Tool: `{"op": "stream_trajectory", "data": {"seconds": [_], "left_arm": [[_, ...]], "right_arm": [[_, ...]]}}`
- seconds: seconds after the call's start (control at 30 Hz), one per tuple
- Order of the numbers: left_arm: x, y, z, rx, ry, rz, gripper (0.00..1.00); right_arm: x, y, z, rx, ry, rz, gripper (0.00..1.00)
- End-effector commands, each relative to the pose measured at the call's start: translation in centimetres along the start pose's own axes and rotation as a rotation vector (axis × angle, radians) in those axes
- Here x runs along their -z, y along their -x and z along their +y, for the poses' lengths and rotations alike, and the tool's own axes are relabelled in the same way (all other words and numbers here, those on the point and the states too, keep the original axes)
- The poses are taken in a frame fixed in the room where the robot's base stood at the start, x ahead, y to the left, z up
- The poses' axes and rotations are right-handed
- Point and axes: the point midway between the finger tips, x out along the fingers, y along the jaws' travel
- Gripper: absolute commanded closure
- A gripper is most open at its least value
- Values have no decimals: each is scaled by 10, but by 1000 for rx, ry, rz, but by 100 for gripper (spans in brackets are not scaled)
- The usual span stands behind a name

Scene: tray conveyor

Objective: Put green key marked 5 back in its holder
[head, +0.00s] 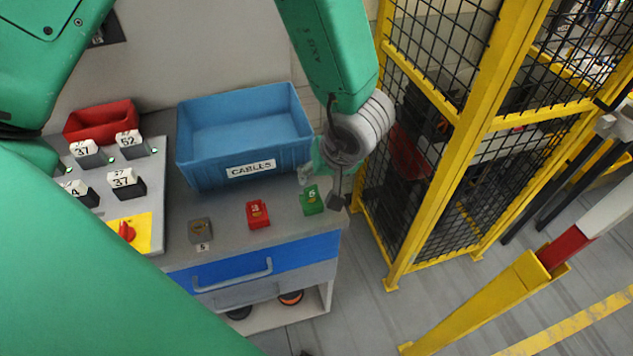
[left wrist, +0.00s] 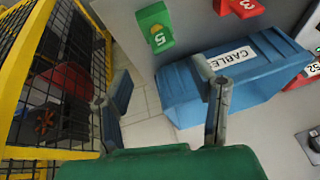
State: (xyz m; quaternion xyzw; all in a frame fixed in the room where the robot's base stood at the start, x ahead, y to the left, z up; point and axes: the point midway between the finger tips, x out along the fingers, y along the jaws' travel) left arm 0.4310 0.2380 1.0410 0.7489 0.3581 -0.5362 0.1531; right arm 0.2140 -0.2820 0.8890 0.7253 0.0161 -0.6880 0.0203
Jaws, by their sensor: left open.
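The green key marked 5 (head: 311,201) lies on the grey worktop near its right front corner. It also shows in the left wrist view (left wrist: 155,29), beyond the fingertips. The small grey holder labelled 5 (head: 200,229) sits at the worktop's front edge, to the left, and looks empty of a key. My left gripper (head: 322,188) is open and empty beside the green key, at the worktop's right edge. Its two spread fingers show in the left wrist view (left wrist: 163,77), with nothing between them. My right gripper is not in view.
A red key marked 3 (head: 257,214) lies between the holder and the green key. A blue CABLES bin (head: 250,174) stands behind them. A switch panel (head: 152,197) is at left. A yellow mesh fence (head: 401,245) stands close on the right.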

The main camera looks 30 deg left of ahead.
Motion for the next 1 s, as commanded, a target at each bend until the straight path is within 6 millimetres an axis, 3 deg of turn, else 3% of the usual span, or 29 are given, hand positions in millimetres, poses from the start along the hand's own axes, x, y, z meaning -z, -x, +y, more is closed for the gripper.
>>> {"op": "stream_trajectory", "data": {"seconds": [0.2,0.5,0.53,0.67,1.0], "left_arm": [[0,22,0,1,0,0,48],[0,24,0,1,0,0,48],[0,24,0,1,0,0,52],[3,23,-1,-14,-16,0,97],[20,8,-18,-230,-312,-14,100]], "right_arm": [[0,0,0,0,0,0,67],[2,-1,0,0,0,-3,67],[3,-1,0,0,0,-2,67],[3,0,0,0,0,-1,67],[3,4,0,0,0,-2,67]]}}
